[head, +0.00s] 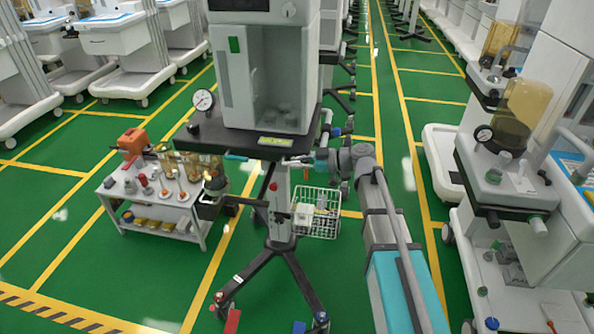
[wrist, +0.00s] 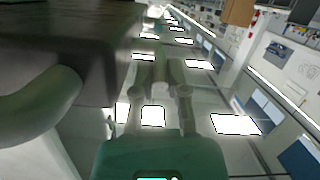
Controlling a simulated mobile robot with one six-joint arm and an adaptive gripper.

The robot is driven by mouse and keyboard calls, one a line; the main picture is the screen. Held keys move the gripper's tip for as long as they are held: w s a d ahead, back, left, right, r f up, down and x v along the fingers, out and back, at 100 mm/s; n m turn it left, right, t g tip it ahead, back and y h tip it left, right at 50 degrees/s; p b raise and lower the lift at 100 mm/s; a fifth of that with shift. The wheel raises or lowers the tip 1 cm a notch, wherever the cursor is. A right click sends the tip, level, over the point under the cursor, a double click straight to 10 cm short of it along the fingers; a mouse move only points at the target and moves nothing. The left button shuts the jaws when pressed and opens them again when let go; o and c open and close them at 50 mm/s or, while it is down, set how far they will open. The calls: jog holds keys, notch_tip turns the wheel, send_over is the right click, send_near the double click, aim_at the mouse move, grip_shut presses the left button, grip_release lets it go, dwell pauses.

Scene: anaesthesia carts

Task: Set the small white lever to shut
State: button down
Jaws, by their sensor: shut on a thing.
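My gripper (head: 297,160) is at the right front edge of the dark shelf (head: 232,139) of the middle cart, just below its top. In the wrist view its two fingers (wrist: 160,88) reach upward and come close together at their tips. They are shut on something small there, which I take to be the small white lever. The fingers hide most of it, and I cannot make out the lever's angle. The shelf's dark underside and side (wrist: 70,45) fill the left of the wrist view, close beside the fingers.
A white cabinet (head: 237,80) and a pressure gauge (head: 203,100) stand on the shelf. A wire basket (head: 318,222) hangs below my gripper. A low trolley (head: 150,200) stands left, another cart (head: 490,170) right. A pale curved tube (wrist: 45,110) is near the fingers.

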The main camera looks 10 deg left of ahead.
jog(key=shift+f+y+b, duration=0.7)
jog(key=shift+y+b, duration=0.3)
jog(key=shift+b, duration=0.7)
jog(key=shift+r+y+b, duration=0.1)
jog(key=shift+y+b, duration=0.3)
jog(key=shift+b, duration=0.2)
jog(key=c, duration=0.7)
grip_release()
jog(key=shift+o, duration=0.2)
jog(key=shift+r+h+p, duration=0.3)
jog(key=shift+r+p, duration=0.05)
jog(key=shift+p, duration=0.55)
jog(key=shift+r+p, duration=0.1)
jog(key=shift+p, duration=0.25)
jog(key=h+p, duration=0.1)
jog(key=p, duration=0.1)
jog(key=r+h+p, duration=0.1)
jog(key=h+p, duration=0.1)
jog(key=p, duration=0.1)
jog(key=shift+a+r, duration=0.1)
